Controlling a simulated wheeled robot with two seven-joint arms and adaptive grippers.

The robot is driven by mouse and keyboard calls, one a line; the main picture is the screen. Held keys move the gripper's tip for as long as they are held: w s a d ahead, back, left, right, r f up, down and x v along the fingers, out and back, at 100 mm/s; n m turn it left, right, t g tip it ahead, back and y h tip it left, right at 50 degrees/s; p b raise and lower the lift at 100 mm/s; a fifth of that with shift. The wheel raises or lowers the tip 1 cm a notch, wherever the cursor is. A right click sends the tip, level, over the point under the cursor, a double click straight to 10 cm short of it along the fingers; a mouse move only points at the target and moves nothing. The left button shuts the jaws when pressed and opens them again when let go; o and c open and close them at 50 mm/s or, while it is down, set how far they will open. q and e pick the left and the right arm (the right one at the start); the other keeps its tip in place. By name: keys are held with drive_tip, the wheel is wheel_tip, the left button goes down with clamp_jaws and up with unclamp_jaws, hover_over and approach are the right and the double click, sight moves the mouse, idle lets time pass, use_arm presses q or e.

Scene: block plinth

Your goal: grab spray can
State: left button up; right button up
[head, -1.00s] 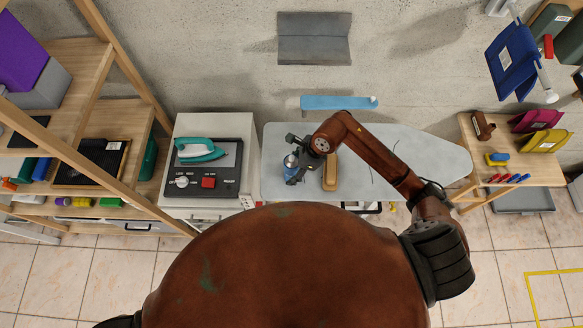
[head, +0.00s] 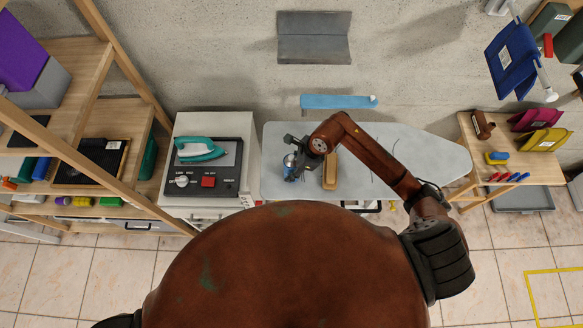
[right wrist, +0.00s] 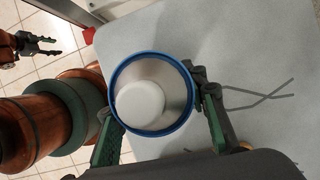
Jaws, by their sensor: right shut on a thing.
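The spray can (head: 289,166) stands upright near the left end of the grey ironing board (head: 440,157). In the right wrist view the can (right wrist: 150,100) is seen from above, with a blue rim and a white round cap. My right gripper (head: 291,168) is shut on it; in the right wrist view its green-padded fingers (right wrist: 155,98) lie on either side of the can. My left gripper (right wrist: 48,46) shows small at the upper left of the right wrist view, its fingers apart and empty, away from the can. It is not visible in the head view.
A tan, brush-like block (head: 330,170) lies just right of the can, under my right arm. A white cabinet (head: 215,125) with a teal iron (head: 199,150) stands left of the board. Wooden shelving (head: 110,110) is farther left. The board's right part is mostly clear.

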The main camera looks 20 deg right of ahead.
drive_tip(key=shift+c, duration=1.3)
drive_tip(key=shift+r, duration=0.1)
